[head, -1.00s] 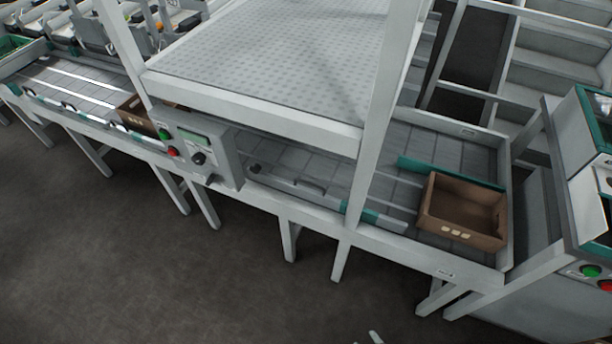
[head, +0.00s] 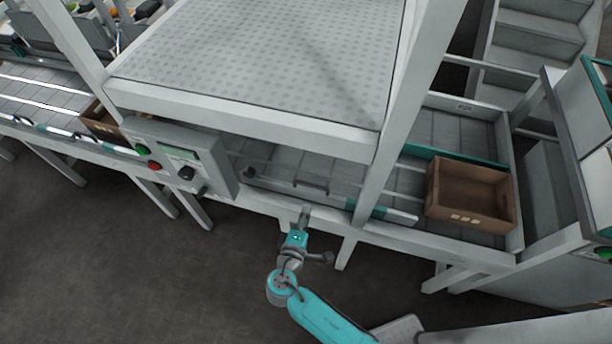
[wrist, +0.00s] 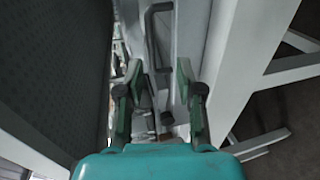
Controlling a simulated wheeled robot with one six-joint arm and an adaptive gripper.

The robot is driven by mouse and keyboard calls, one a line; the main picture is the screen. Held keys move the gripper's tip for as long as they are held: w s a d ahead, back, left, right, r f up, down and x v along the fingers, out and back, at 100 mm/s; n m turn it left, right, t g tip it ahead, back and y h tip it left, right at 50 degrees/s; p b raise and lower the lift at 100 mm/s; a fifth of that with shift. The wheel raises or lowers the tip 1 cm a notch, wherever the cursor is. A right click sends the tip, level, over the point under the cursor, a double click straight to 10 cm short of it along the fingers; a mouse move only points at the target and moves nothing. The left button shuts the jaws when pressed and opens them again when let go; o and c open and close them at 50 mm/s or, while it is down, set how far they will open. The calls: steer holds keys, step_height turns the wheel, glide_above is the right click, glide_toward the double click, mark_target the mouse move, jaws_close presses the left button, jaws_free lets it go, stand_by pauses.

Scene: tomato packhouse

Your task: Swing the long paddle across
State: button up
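The long paddle (head: 335,196) is a pale grey bar with teal bands, lying low along the front edge of the conveyor under the raised frame. Its dark pivot (head: 250,174) is at the left end, by the control box. A dark bar handle (head: 311,185) stands on it; in the wrist view a dark handle (wrist: 152,40) shows ahead on a pale bar. My gripper (head: 305,212) is at the conveyor's front edge, just below the handle in the picture. In the wrist view its fingers (wrist: 160,92) are apart with nothing held between them.
An empty brown crate (head: 470,217) sits on the belt right of the paddle's free end; another brown crate (head: 100,122) is at left. A control box (head: 185,160) with buttons and a white upright (head: 395,130) flank the handle area. The dark floor in front is clear.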

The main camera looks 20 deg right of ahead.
mark_target(311, 184)
steer(key=x, duration=0.3)
steer(key=r+x, duration=0.1)
steer(key=x, duration=0.3)
steer(key=w+a+x, duration=0.1)
steer(key=x, duration=0.3)
steer(key=shift+w+d+r, duration=0.1)
steer(key=shift+d+r, duration=0.05)
steer(key=shift+r, duration=0.05)
steer(key=shift+c, duration=0.2)
jaws_close()
